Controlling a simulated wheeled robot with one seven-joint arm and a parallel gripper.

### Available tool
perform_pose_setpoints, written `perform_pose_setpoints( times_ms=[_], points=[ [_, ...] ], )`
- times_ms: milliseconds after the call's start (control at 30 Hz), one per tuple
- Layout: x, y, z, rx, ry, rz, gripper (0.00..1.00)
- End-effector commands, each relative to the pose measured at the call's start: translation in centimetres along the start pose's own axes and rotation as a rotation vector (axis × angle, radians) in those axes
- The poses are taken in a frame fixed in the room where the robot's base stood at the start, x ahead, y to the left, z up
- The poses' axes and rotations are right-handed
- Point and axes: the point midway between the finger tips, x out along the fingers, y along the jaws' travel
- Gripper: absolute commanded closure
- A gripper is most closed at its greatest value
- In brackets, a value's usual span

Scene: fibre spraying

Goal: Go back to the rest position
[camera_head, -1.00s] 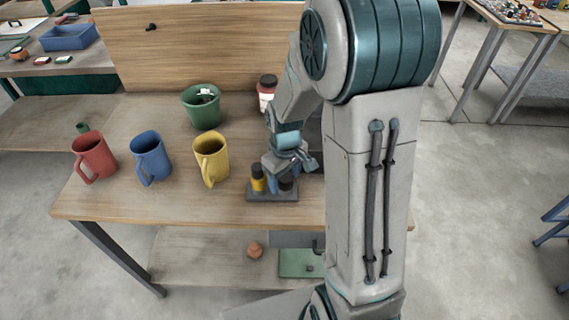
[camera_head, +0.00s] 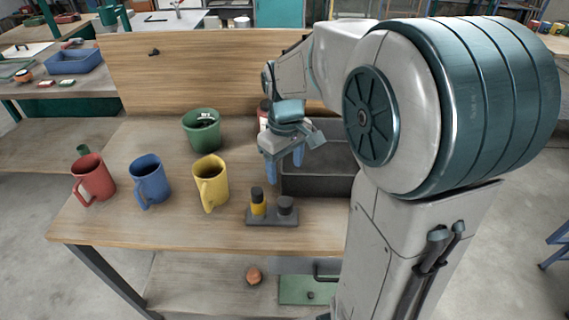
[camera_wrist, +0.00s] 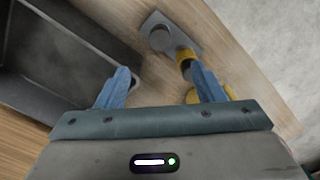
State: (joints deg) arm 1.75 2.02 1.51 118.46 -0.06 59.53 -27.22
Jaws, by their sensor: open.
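My gripper (camera_head: 286,168) is open and empty, raised above the workbench with its blue fingertips pointing down. It hangs behind the small dark holder (camera_head: 272,222) and in front of the dark tray. The holder carries a yellow bottle with a black cap (camera_head: 258,203) and a dark grey round piece (camera_head: 286,207). In the wrist view the two blue fingers (camera_wrist: 163,88) are spread apart with nothing between them. The holder (camera_wrist: 172,38) shows beyond them there, and the yellow bottle (camera_wrist: 187,62) is partly hidden by the right finger.
Red (camera_head: 92,178), blue (camera_head: 148,180) and yellow (camera_head: 211,184) mugs stand left of the holder. A dark tray (camera_head: 318,184) lies at right, partly behind my arm. A wooden board (camera_head: 190,70) closes the back.

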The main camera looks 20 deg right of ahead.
Motion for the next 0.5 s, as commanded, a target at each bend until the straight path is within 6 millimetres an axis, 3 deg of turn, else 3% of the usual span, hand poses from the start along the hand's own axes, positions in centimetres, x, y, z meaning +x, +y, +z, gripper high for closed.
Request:
perform_pose_setpoints(
  times_ms=[367, 500],
  points=[
    [-0.1, -0.1, 0.1, 0.005, 0.004, 0.002, 0.38],
    [-0.9, -0.8, 1.5, 0.05, 0.032, 0.017, 0.38]
  ],
)
